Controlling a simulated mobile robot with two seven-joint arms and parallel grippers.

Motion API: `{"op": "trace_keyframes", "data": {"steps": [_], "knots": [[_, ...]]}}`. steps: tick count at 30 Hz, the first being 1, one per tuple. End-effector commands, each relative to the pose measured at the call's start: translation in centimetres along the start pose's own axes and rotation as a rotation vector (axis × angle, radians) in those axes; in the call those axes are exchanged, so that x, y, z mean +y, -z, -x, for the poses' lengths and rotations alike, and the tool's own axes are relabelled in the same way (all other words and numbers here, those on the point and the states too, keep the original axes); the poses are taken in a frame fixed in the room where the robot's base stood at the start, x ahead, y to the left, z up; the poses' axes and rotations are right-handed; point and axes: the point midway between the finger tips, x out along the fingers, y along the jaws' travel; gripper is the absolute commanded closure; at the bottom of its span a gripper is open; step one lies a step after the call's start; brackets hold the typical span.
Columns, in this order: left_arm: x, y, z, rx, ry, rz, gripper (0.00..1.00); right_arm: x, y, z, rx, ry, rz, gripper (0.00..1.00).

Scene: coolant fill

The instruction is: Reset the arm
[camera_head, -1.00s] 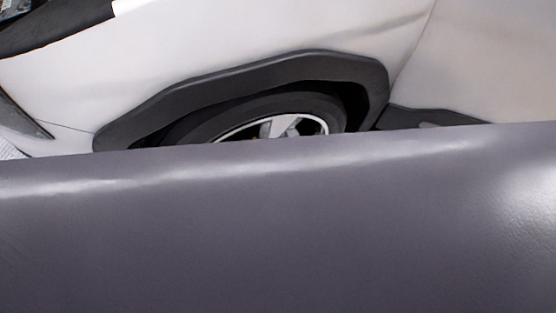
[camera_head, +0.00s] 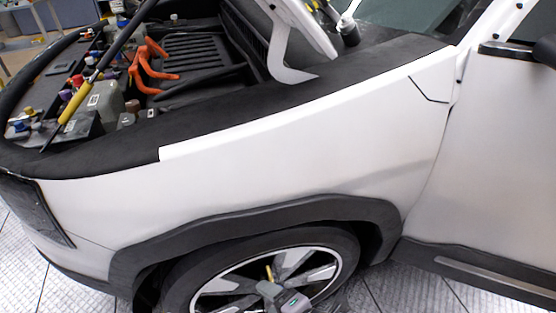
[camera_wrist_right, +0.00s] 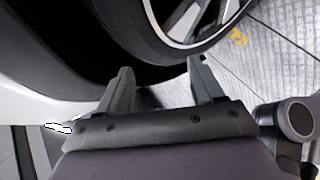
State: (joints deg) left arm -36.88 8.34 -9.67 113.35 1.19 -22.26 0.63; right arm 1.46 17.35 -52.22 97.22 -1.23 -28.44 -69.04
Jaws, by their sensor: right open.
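My right gripper (camera_head: 286,303) shows at the bottom of the head view, in front of the car's front wheel (camera_head: 212,288). In the right wrist view, the right gripper (camera_wrist_right: 160,80) has its two fingers spread apart with nothing between them. The wheel's tyre and rim (camera_wrist_right: 172,22) lie just beyond the fingers. The white car (camera_head: 300,150) fills most of the head view. My left gripper is not in view.
The engine bay (camera_head: 190,60) is open, with orange cables (camera_head: 150,62) and a yellow-and-black rod (camera_head: 80,98) inside. A door mirror (camera_head: 505,50) sticks out at the upper right. Tiled floor (camera_head: 30,270) shows at the lower left.

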Motion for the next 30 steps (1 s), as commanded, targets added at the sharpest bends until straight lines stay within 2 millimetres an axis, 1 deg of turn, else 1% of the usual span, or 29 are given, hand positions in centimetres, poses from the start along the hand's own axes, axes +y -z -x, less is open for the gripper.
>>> {"op": "trace_keyframes", "data": {"steps": [1,3,5,7,9,11,12,15,18,21,24,28,29,30], "knots": [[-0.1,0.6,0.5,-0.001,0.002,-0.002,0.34,0.5,-0.2,1.2,-0.018,-0.014,-0.172,0.33],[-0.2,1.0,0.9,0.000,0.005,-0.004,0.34,0.6,-1.3,2.6,-0.053,-0.040,-0.411,0.33],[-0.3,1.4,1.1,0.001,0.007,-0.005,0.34,0.3,-2.4,3.9,-0.086,-0.065,-0.612,0.33],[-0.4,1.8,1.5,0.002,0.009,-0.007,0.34,-0.2,-3.9,5.7,-0.132,-0.097,-0.839,0.33],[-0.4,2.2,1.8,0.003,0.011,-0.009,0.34,-1.2,-5.6,7.7,-0.183,-0.135,-1.057,0.33],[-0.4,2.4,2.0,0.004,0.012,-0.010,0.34,-2.2,-7.0,9.6,-0.230,-0.173,-1.230,0.33],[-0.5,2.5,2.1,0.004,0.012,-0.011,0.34,-2.9,-7.8,10.8,-0.259,-0.199,-1.332,0.33],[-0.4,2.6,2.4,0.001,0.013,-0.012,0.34,-4.7,-9.6,13.8,-0.328,-0.263,-1.544,0.33],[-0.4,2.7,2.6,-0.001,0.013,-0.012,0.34,-6.0,-10.8,16.0,-0.376,-0.316,-1.681,0.33],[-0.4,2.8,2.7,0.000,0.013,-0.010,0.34,-6.8,-11.4,17.2,-0.403,-0.347,-1.754,0.33],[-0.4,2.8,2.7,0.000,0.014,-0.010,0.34,-7.1,-11.7,17.6,-0.411,-0.359,-1.779,0.33],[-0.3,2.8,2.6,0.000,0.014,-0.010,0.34,-7.1,-11.7,17.6,-0.411,-0.359,-1.778,0.33],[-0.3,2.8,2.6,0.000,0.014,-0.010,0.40,-7.1,-11.7,17.5,-0.411,-0.359,-1.778,0.40],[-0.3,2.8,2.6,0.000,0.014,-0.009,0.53,-7.1,-11.7,17.5,-0.410,-0.359,-1.778,0.53]]}}
